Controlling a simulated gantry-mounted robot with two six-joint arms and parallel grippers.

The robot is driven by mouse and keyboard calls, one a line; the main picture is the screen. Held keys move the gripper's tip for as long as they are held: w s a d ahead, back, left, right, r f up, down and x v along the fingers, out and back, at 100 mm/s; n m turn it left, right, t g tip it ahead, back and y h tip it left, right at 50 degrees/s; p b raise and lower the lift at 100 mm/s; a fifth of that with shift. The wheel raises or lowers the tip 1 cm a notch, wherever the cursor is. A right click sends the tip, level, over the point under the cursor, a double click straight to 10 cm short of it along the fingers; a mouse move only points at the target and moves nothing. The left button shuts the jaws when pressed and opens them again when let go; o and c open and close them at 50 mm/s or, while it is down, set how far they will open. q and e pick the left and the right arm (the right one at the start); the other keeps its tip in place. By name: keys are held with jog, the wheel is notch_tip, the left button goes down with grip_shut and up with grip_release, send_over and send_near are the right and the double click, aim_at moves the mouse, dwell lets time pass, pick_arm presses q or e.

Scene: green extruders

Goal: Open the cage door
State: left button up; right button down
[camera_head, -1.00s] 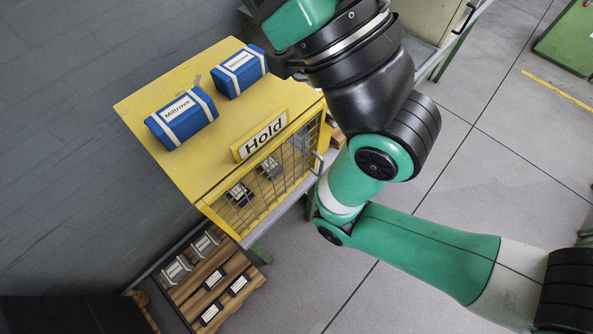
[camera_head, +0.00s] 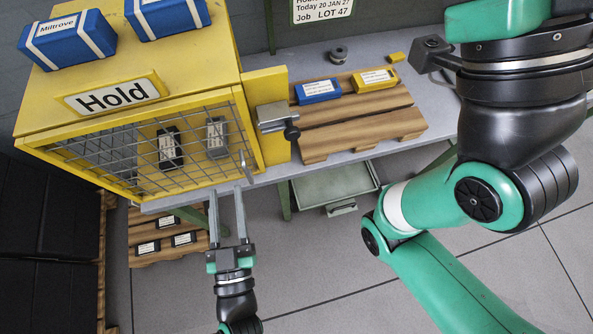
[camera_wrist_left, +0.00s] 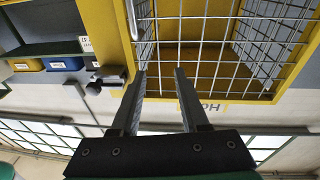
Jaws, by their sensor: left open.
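The yellow cage (camera_head: 205,60) stands on the bench at the left, with a "Hold" sign on its front edge. Its wire-mesh door (camera_head: 100,155) lies across the front and looks shut. A grey upright handle (camera_head: 246,166) is at the door's right edge; in the left wrist view it shows at upper left (camera_wrist_left: 131,20). My left gripper (camera_head: 225,189) is open and empty, just below and left of the handle, fingers pointing at the door. In the left wrist view its fingers (camera_wrist_left: 160,72) are apart in front of the mesh, right of the handle. My right gripper is not seen.
A grey latch with a black knob (camera_head: 276,120) is on the yellow panel right of the door. Blue boxes (camera_head: 68,40) lie on the cage. A wooden pallet (camera_head: 360,120) with blue and yellow boxes is to the right. A green drawer (camera_head: 335,186) is below the bench.

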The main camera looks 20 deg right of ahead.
pick_arm(q)
jog(key=m+g, duration=0.1)
send_near(248, 177)
jog(key=r, duration=0.2)
jog(key=shift+a+f+g+h+b, duration=0.5)
jog(key=shift+a+f+h+b, duration=0.1)
jog(key=shift+f, duration=0.2)
jog(key=shift+m, duration=0.3)
jog(key=p+x, duration=0.1)
jog(key=x, duration=1)
jog(key=shift+s+d, duration=0.1)
jog(key=shift+d, duration=0.1)
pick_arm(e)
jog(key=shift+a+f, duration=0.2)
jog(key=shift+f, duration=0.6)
pick_arm(q)
grip_shut()
